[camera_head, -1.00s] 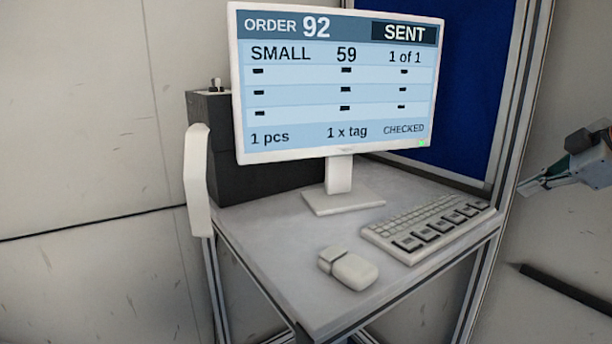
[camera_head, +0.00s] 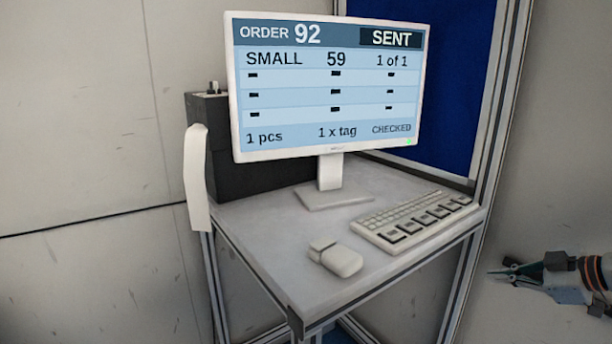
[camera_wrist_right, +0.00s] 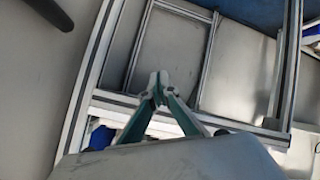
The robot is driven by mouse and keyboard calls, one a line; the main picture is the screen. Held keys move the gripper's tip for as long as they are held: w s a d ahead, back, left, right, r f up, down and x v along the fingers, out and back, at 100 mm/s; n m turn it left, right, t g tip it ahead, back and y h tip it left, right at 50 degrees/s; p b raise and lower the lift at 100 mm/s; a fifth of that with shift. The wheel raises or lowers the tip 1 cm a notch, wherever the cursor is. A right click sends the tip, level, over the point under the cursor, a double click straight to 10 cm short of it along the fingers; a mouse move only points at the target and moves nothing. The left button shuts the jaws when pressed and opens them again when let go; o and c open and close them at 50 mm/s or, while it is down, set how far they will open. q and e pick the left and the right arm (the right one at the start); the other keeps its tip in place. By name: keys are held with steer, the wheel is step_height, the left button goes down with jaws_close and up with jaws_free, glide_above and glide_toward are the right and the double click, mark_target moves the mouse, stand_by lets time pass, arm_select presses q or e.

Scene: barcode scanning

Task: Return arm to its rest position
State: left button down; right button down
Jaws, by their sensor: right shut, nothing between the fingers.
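My right gripper (camera_head: 500,274) comes in from the right edge of the head view, low beside the desk. It is shut and empty, pointing left, apart from the desk. In the right wrist view its green fingers meet at their tips (camera_wrist_right: 158,82), with nothing between them, in front of metal framing. My left gripper is not in view. The monitor (camera_head: 330,90) stands upright on the desk and reads "ORDER 92", "SENT", "SMALL 59", "1 of 1" and "CHECKED".
The grey desk (camera_head: 270,240) carries a keyboard (camera_head: 415,220) and a white mouse-like device (camera_head: 337,259). A black box (camera_head: 207,150) stands behind the monitor. An aluminium post (camera_head: 490,130) edges the blue panel (camera_head: 460,100). The space around my right gripper looks free.

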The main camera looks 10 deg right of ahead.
steer(key=s+a+f+m+t+p, duration=0.1)
steer(key=s+a+f, duration=0.3)
steer(key=f, duration=0.3)
steer(key=s+a+f+m, duration=0.1)
steer(key=s+a+f, duration=0.25)
steer(key=f, duration=0.45)
steer(key=s+a+f+m+t+p, duration=0.1)
steer(key=s+a+f, duration=0.25)
steer(key=f, duration=0.35)
steer(key=s+a+f+m, duration=0.1)
steer(key=s+a+f, duration=0.2)
steer(key=a, duration=0.3)
steer(key=s+a+f+m+g+h+p, duration=0.1)
steer(key=s+a+f, duration=0.2)
steer(key=s+a, duration=0.3)
steer(key=s+a+f+m+h, duration=0.1)
steer(key=s+a+f, duration=0.3)
steer(key=a, duration=0.3)
steer(key=shift+s+a+m, duration=0.15)
steer(key=shift+a+m, duration=0.15)
steer(key=shift+m, duration=0.1)
